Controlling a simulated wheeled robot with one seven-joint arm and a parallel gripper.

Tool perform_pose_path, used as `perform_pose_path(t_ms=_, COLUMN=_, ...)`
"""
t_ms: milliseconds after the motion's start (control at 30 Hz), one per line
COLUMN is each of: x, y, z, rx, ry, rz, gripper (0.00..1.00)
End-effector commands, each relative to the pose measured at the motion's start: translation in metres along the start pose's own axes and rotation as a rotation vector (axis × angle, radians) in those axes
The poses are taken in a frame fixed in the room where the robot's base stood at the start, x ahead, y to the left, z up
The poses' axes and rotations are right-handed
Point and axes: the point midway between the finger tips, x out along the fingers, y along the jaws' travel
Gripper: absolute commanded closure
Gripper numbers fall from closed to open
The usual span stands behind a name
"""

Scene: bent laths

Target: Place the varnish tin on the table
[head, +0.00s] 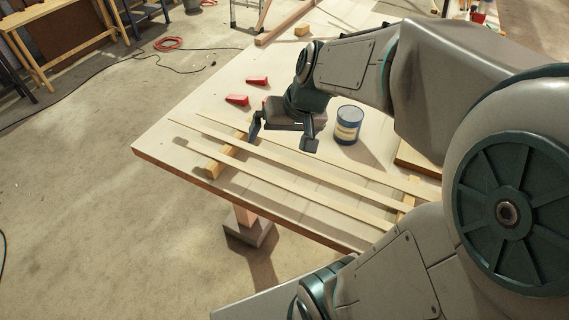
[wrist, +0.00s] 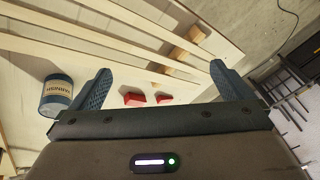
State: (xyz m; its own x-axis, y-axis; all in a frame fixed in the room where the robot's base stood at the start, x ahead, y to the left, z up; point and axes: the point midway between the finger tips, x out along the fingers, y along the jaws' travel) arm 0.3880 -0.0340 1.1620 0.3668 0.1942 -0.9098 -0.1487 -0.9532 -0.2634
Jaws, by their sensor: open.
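The varnish tin (head: 348,125) is a blue can with a cream label. It stands upright on the pale wooden table (head: 190,116), just right of my gripper in the head view. In the wrist view the tin (wrist: 57,95) is at the left, outside the left finger and apart from it. My gripper (head: 282,140) is open above the table near the laths. In the wrist view the space between its fingertips (wrist: 160,80) holds nothing gripped; laths and table show beyond it.
Several thin laths (head: 290,185) lie across wooden blocks (head: 228,155) at the table's front. Two red wedges (head: 238,100) lie left of my gripper and also show in the wrist view (wrist: 133,99). A small wood block (head: 302,30) lies farther back.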

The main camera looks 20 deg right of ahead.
Motion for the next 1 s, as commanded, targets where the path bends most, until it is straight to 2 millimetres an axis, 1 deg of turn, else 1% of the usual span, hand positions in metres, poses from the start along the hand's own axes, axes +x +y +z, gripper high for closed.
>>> perform_pose_path(t_ms=33, x=-0.011, y=-0.009, z=0.016, rx=-0.046, ry=-0.001, rz=0.012, gripper=0.0)
perform_pose_path(t_ms=100, x=-0.021, y=-0.018, z=0.038, rx=-0.102, ry=-0.011, rz=0.045, gripper=0.0)
perform_pose_path(t_ms=200, x=-0.033, y=-0.023, z=0.064, rx=-0.166, ry=-0.014, rz=0.103, gripper=0.0)
perform_pose_path(t_ms=333, x=-0.042, y=-0.024, z=0.084, rx=-0.219, ry=-0.011, rz=0.168, gripper=0.0)
perform_pose_path(t_ms=400, x=-0.044, y=-0.023, z=0.09, rx=-0.233, ry=-0.009, rz=0.19, gripper=0.0)
perform_pose_path(t_ms=500, x=-0.045, y=-0.022, z=0.094, rx=-0.24, ry=-0.009, rz=0.204, gripper=0.0)
perform_pose_path(t_ms=733, x=-0.045, y=-0.022, z=0.094, rx=-0.241, ry=-0.009, rz=0.204, gripper=0.0)
perform_pose_path(t_ms=900, x=-0.036, y=-0.02, z=0.097, rx=-0.24, ry=-0.016, rz=0.204, gripper=0.0)
perform_pose_path(t_ms=933, x=-0.033, y=-0.019, z=0.098, rx=-0.24, ry=-0.018, rz=0.204, gripper=0.03)
perform_pose_path(t_ms=967, x=-0.031, y=-0.018, z=0.098, rx=-0.24, ry=-0.02, rz=0.204, gripper=0.11)
perform_pose_path(t_ms=1000, x=-0.029, y=-0.018, z=0.099, rx=-0.24, ry=-0.023, rz=0.204, gripper=0.22)
